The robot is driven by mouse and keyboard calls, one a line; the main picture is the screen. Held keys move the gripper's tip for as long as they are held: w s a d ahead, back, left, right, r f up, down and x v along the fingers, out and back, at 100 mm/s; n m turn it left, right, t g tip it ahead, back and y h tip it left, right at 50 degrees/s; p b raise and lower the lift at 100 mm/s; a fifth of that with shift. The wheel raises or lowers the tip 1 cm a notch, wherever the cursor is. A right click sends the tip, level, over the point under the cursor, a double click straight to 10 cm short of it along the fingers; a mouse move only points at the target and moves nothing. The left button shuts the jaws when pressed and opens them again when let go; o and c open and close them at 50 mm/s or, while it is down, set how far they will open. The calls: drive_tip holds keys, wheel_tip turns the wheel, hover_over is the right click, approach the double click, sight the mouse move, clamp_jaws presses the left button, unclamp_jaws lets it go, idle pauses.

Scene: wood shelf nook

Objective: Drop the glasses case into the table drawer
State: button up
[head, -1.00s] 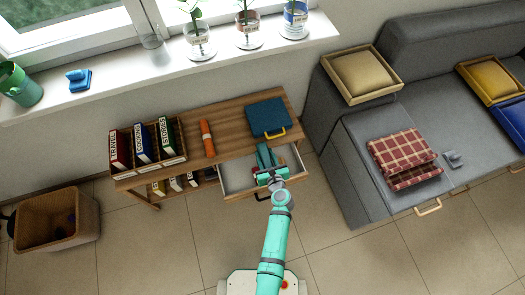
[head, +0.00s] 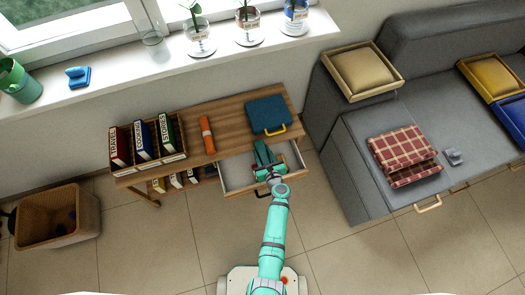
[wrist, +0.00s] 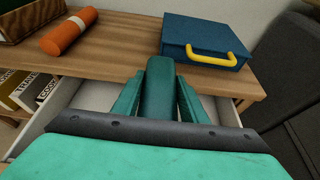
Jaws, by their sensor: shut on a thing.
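The glasses case (wrist: 160,88) is dark green, long and rounded, and stands out between the fingers in the wrist view. It also shows in the head view (head: 262,153), at the right part of the open drawer. My gripper (head: 267,168) is shut on it, with one teal finger on each side. The table drawer (head: 236,177) is pulled out under the wooden tabletop and its pale inside looks empty. The case is over the drawer opening; its height above the drawer floor is hard to tell. The gripper hides part of the drawer.
On the tabletop (head: 230,128) lie a blue case with a yellow handle (head: 268,115), an orange roll (head: 207,134) and a rack of binders (head: 147,149). A grey sofa (head: 345,170) stands to the right and a wicker basket (head: 58,217) to the left. The front floor is clear.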

drive_tip(key=shift+f, duration=0.15)
drive_tip(key=o, duration=1.2)
drive_tip(key=v, duration=1.1)
